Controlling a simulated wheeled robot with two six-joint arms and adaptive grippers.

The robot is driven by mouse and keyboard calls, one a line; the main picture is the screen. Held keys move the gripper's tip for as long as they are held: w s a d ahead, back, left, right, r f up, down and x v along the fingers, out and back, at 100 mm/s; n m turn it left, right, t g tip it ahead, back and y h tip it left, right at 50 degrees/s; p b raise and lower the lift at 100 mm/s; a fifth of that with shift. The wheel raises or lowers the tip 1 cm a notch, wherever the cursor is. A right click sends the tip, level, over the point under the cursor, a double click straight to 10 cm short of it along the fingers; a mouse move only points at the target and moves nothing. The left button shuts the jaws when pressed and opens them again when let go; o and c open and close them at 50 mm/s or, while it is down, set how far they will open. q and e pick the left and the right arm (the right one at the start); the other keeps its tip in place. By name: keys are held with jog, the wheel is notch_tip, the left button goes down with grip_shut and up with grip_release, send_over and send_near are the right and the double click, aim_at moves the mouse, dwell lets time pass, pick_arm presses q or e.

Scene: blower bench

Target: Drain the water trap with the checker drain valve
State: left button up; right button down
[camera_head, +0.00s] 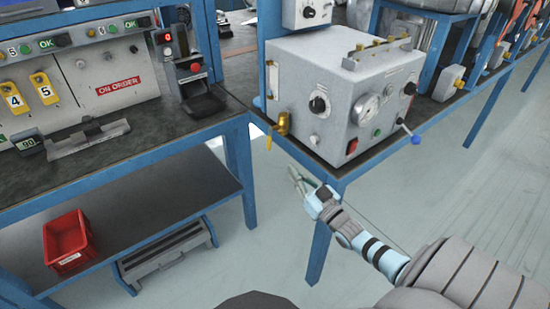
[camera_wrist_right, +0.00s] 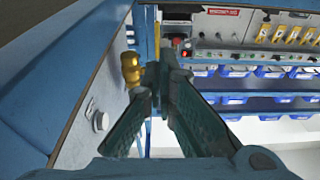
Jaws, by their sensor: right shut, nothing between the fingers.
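The checker (camera_head: 345,90) is a pale box on the blue-framed bench, with a round gauge, a black knob and a red switch. A brass valve (camera_head: 282,123) with a yellow lever sticks out at its left side. A lever with a blue ball end (camera_head: 415,139) sticks out at its right front. I cannot tell a water trap apart. My right gripper (camera_head: 297,174) is below and in front of the checker, shut and empty. In the right wrist view its fingertips (camera_wrist_right: 157,73) meet just right of the brass valve (camera_wrist_right: 130,68), seemingly apart from it. My left gripper is not in view.
The bench's blue edge and leg (camera_head: 318,245) are close to my right gripper. A left bench (camera_head: 120,165) carries a panel and a handheld device (camera_head: 188,75). Its lower shelf holds a red bin (camera_head: 68,243). Open floor lies right of my right arm.

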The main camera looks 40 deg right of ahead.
aim_at(269, 143)
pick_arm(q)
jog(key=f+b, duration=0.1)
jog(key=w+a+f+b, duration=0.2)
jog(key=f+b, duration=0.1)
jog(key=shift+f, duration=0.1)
pick_arm(e)
jog(key=w+r, duration=0.1)
jog(key=w, duration=0.8)
jog(key=shift+w+r, duration=0.25)
jog(key=shift+w, duration=0.05)
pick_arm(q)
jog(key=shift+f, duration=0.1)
pick_arm(e)
jog(key=shift+d, duration=0.1)
